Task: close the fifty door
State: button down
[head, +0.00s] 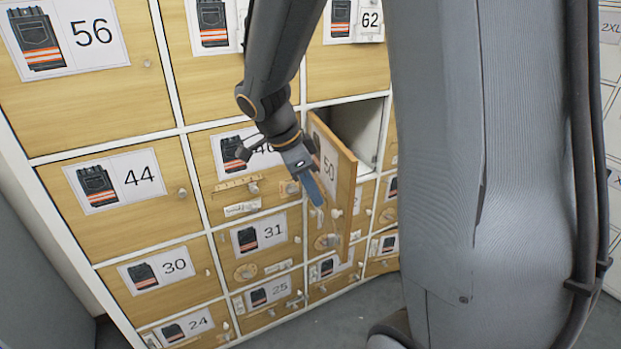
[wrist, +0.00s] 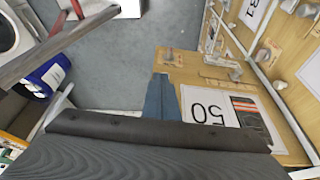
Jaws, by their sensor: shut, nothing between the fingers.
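The fifty door (head: 345,205) is a light wood panel with a label reading 50, standing open and swung out from its compartment (head: 362,128). It appears hinged on its left edge, with its labelled face turned left. A small knob (head: 337,213) is on that face. My gripper (head: 316,190) is shut and empty, its blue fingers in front of the labelled face. I cannot tell whether they touch it. In the wrist view the blue fingers (wrist: 161,98) overlap the door's wood (wrist: 190,66), beside the upside-down 50 label (wrist: 212,108).
Closed locker doors surround it, among them 44 (head: 125,215), 31 (head: 262,238) and 62 (head: 350,65), several with knobs. Grey floor (wrist: 120,55) is open in front. A blue container (wrist: 50,75) and a white machine (wrist: 8,35) stand across from the lockers.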

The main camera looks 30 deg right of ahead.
aim_at(336, 201)
jog(key=shift+s+d+f+p, duration=0.15)
jog(key=shift+d+f+p, duration=0.35)
jog(key=shift+d, duration=0.4)
jog(key=shift+s+d+f+p, duration=0.1)
jog(key=shift+d+f+p, duration=0.2)
jog(key=shift+d+f, duration=0.5)
jog(key=shift+s+d+f+p, duration=0.15)
jog(key=shift+d+f+p, duration=0.3)
jog(key=shift+d, duration=0.55)
